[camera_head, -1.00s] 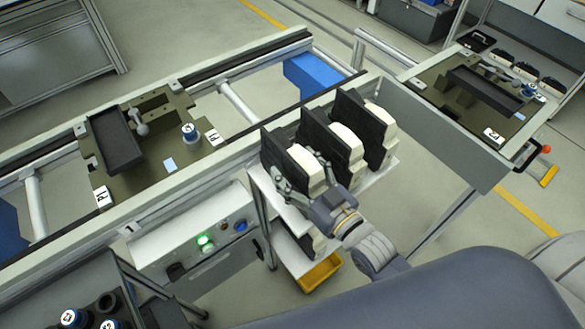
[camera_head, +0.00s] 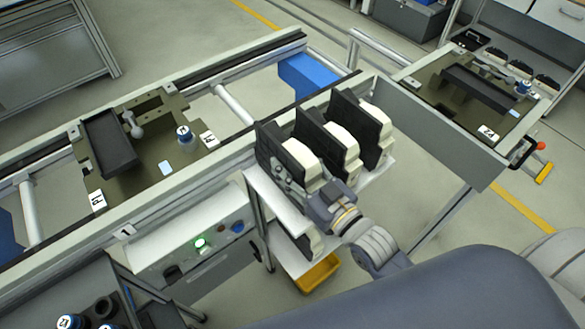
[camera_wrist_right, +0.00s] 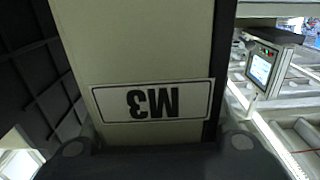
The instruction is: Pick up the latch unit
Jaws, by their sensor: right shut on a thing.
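Several latch units, each a black plate with a cream body, stand in a row on a white rack (camera_head: 283,212). My right gripper (camera_head: 301,184) is at the leftmost latch unit (camera_head: 302,157) and is shut on it. In the right wrist view this latch unit (camera_wrist_right: 150,45) fills the middle, with a label reading M3 upside down between my fingertips. The middle latch unit (camera_head: 343,143) and the right latch unit (camera_head: 374,120) stand close beside it. One finger is mostly hidden between the units. My left gripper is not in view.
A conveyor with a fixture plate (camera_head: 150,180) holding a black tray (camera_head: 109,146) and a blue-capped part (camera_head: 185,139) runs behind the rack. Another fixture plate (camera_head: 445,100) is at right. A panel with a green light (camera_head: 201,244) is left of the rack; a yellow bin (camera_head: 317,273) is below.

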